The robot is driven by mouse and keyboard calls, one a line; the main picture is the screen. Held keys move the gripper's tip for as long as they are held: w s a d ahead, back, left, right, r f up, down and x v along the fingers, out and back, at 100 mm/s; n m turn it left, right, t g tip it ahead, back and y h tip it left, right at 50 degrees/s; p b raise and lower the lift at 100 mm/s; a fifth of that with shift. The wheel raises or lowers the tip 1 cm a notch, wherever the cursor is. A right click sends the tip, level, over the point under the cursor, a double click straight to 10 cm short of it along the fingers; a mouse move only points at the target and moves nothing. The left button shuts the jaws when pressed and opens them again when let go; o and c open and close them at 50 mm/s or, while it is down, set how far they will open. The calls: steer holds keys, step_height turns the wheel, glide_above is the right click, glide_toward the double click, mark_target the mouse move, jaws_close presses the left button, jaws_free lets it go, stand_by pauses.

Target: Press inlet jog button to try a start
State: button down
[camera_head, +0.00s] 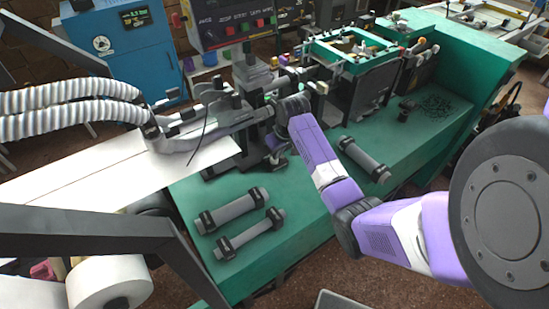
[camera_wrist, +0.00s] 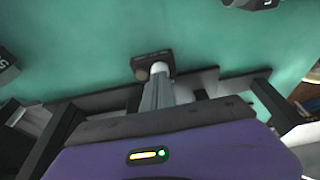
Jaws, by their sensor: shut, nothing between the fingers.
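The control panel (camera_head: 233,21) with several red buttons stands at the top of the head view. Its labels are too small to read, so I cannot tell which button, if any, is the inlet jog. My gripper (camera_head: 284,110) is at the far end of my purple arm, among the dark machine parts at the middle of the green bench, below and right of the panel. It is shut and holds nothing. Its fingertips are not clear in the head view. In the wrist view, a grey rod with a pale end and dark block (camera_wrist: 152,64) stand over green surface; contact is unclear.
The green bench (camera_head: 300,215) carries grey rollers (camera_head: 232,210) at front and another roller (camera_head: 363,158) at right. A green-framed unit (camera_head: 365,50) stands behind. White sheet (camera_head: 120,180) and ribbed hoses (camera_head: 70,105) lie left. A blue cabinet (camera_head: 130,60) stands at the back left.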

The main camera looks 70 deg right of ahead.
steer(key=shift+f, duration=0.95)
stand_by(0.7)
steer(key=shift+r+p, duration=0.95)
steer(key=shift+r, duration=0.1)
steer(key=shift+r, duration=0.1)
steer(key=shift+r+p, duration=0.95)
steer(key=shift+p, duration=0.15)
steer(key=shift+r, duration=0.45)
steer(key=shift+s, duration=0.1)
